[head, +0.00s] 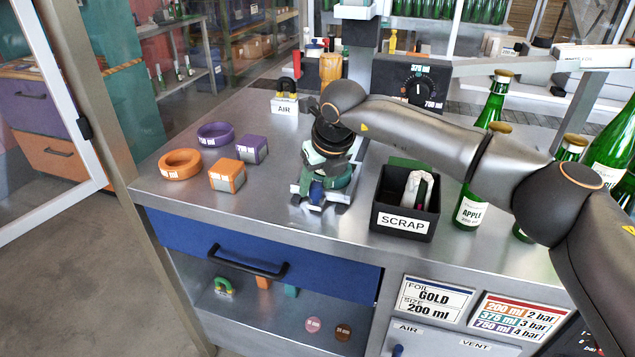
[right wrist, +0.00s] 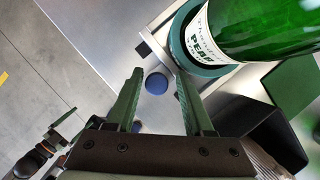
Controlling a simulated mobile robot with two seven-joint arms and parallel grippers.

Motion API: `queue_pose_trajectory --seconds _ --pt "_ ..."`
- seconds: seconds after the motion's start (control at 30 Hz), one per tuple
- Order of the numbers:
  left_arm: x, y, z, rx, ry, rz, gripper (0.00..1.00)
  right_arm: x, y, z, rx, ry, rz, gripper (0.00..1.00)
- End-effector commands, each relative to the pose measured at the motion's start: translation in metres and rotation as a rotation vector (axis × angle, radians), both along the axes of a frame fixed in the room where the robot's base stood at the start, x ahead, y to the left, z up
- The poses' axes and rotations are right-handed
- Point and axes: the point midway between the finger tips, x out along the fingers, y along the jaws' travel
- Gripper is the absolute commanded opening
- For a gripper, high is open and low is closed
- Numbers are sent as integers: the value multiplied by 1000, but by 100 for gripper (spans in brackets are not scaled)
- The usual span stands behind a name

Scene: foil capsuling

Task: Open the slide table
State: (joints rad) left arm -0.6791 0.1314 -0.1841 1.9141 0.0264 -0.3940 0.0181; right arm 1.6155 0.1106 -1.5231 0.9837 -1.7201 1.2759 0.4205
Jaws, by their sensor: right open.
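The slide table (head: 298,189) is a small metal slide on the steel bench, with a round blue knob (head: 317,192) at its front. The knob shows in the right wrist view (right wrist: 156,83) too. A green bottle labelled PEAR (right wrist: 265,30) stands in a teal round seat (right wrist: 183,45) beside the knob. In the head view my right gripper and arm hide most of the bottle. My right gripper (right wrist: 158,76) is open, with its green fingers on either side of the knob and no clear contact.
A black SCRAP bin (head: 405,205) stands close to the right of the slide table. Orange and purple rings and blocks lie at the left. Green bottles (head: 470,210) stand at the right, near my right arm. A blue drawer (head: 240,245) is below the bench edge.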

Motion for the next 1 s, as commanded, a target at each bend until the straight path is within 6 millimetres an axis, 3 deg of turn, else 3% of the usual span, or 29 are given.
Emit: queue_pose_trajectory --seconds 0.1,0.47,1.0 --pt "0 0 0 0 0 0 95 0 0 -1 -1 0 0 64" --pt "0 0 -2 0 0 0 95 -3 -2 7 -1 0 0 64" --pt "1 -5 -10 -5 7 -8 95 -38 -20 102 -1 -2 -1 64"
